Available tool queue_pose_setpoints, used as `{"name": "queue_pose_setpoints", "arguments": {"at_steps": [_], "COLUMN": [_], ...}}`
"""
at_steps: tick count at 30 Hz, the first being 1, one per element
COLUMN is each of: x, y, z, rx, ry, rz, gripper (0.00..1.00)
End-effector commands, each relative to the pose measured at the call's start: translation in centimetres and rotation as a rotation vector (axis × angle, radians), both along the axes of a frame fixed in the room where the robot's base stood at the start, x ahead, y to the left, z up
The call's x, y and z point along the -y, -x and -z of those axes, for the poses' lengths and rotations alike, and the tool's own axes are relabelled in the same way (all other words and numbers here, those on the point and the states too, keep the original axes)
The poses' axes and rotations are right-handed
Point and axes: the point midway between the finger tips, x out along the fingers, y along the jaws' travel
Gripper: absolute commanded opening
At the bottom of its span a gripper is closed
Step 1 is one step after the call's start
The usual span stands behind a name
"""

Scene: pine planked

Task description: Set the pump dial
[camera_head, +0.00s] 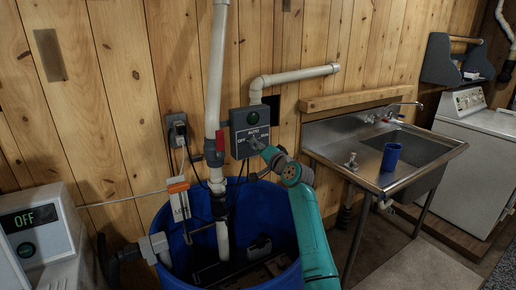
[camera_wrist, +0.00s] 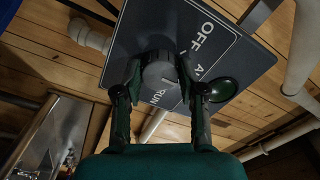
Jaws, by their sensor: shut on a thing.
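The dark pump control box (camera_head: 237,120) is on the plank wall above the blue barrel, with OFF, AUTO and RUN lettering and a dark green round lamp (camera_head: 253,118). In the wrist view the box's panel (camera_wrist: 205,50) appears tilted, with its lamp (camera_wrist: 221,89) unlit. The round grey dial (camera_wrist: 160,72) sits between my fingers. My gripper (camera_wrist: 159,76) is shut on the dial, one finger on each side. Which label the dial points at cannot be told.
The open blue barrel (camera_head: 167,225) with pipes stands below the box. A white pipe (camera_head: 214,80) runs up beside it. A grey unit at left has a display reading OFF (camera_head: 28,218). A steel sink (camera_head: 345,146) with a blue cup (camera_head: 391,157) stands right.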

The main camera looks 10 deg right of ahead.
Motion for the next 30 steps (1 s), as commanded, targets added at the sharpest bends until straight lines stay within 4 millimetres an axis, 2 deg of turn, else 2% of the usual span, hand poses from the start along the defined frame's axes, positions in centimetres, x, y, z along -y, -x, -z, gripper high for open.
{"name": "queue_pose_setpoints", "arguments": {"at_steps": [8,9,11,23,30], "x": [0.1,0.1,0.1,0.2,1.1], "y": [0.0,0.0,0.0,0.3,3.1], "z": [0.1,0.1,0.1,0.1,0.2], "rx": [-0.002,-0.002,-0.001,0.0,0.001], "ry": [0.001,0.001,0.001,0.001,0.001], "rz": [0.001,0.001,0.001,0.001,0.001], "gripper": [0.05,0.5,0.65,0.65,0.65]}}
